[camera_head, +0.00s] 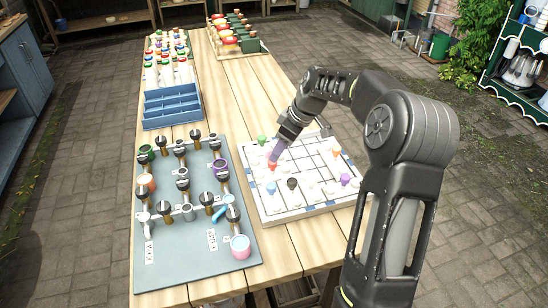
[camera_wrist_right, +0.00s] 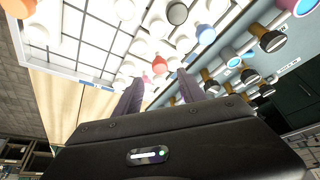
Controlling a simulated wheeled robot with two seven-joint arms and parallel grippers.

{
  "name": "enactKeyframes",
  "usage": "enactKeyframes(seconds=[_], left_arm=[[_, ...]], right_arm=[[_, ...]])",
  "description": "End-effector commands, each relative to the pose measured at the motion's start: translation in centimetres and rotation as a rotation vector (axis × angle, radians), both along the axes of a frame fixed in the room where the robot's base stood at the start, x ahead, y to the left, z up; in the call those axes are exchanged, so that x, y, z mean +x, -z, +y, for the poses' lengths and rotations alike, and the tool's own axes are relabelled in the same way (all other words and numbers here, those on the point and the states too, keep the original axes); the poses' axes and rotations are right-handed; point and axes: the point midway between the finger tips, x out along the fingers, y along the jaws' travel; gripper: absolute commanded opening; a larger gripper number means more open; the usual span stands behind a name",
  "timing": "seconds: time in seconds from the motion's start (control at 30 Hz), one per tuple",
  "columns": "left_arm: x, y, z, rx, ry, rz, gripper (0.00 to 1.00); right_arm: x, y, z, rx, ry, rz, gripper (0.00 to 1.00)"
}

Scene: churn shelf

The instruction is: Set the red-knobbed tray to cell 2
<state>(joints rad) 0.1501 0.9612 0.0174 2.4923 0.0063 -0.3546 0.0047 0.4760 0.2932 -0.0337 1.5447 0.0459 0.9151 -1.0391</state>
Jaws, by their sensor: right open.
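The white grid board (camera_head: 300,208) lies on the table, with several small knobbed pieces on it. My right gripper (camera_head: 274,156) is low over the board, right at the left red knob. In the right wrist view a red knob (camera_wrist_right: 160,66) shows just beyond and between the open fingertips (camera_wrist_right: 158,88); I cannot tell contact. Cell numbers are not readable. My left gripper is not in view.
A grey panel (camera_head: 190,262) with several black-handled valves lies left of the board. A blue divided box (camera_head: 172,108) and racks of coloured items stand farther back. White, green, purple and black knobs crowd around the gripper. Bare wood (camera_head: 255,90) lies behind the board.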

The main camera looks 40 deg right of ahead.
Motion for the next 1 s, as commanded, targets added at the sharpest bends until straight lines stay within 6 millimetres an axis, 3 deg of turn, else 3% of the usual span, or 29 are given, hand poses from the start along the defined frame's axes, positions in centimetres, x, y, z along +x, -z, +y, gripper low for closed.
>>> enactKeyframes(seconds=[0.3, 0.67, 1.0], left_arm=[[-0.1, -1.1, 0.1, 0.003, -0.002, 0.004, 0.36], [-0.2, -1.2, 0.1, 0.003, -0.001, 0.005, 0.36], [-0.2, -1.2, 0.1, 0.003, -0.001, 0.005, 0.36]], right_arm=[[1.6, 4.3, 0.8, 0.002, -0.001, 0.003, 0.48], [1.9, 5.2, 0.9, 0.000, 0.000, 0.000, 0.48], [1.9, 5.2, 0.9, 0.000, 0.000, 0.000, 0.22]])
